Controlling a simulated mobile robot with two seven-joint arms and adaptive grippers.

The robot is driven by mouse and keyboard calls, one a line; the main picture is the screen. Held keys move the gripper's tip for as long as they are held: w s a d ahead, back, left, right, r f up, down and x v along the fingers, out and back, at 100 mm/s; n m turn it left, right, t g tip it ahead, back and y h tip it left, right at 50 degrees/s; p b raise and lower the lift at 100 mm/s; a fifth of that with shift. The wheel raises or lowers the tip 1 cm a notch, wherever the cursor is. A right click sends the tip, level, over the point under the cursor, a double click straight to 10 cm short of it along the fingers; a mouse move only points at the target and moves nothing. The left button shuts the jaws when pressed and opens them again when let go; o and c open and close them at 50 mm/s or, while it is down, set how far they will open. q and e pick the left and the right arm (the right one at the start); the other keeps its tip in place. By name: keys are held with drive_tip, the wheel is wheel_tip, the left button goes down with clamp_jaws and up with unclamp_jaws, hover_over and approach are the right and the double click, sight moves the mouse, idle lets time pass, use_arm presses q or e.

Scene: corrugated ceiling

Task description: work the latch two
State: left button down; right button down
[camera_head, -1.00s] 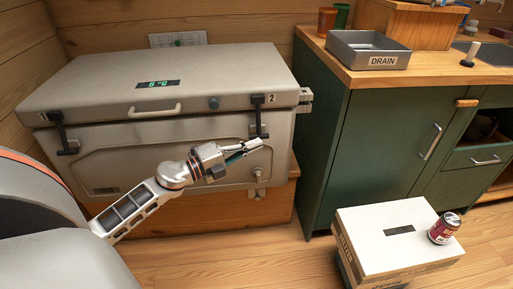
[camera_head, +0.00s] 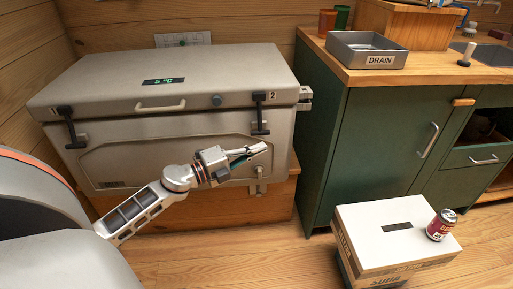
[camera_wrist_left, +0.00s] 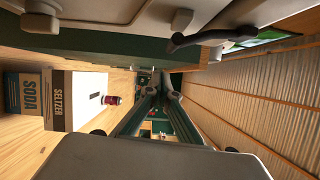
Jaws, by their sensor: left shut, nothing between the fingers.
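Latch two (camera_head: 260,115) is a black T-shaped lever on the right front of a grey cooler (camera_head: 170,93), beside the label "2" (camera_head: 272,96). It hangs down against the cooler's front. My left gripper (camera_head: 264,147) is shut and empty, just below the latch's lower end in the head view. I see no clear contact between them. In the left wrist view, the shut fingers (camera_wrist_left: 165,90) point away from the camera, and a dark latch handle (camera_wrist_left: 212,38) shows above them. My right gripper is out of view.
Latch one (camera_head: 71,130) hangs at the cooler's left front. A drain spigot (camera_head: 260,172) is below my gripper. A green cabinet (camera_head: 375,145) stands at the right.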

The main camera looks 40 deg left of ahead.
use_arm(q)
drive_tip(key=v, duration=1)
drive_tip(key=shift+d+f, duration=0.15)
drive_tip(key=shift+f, duration=0.05)
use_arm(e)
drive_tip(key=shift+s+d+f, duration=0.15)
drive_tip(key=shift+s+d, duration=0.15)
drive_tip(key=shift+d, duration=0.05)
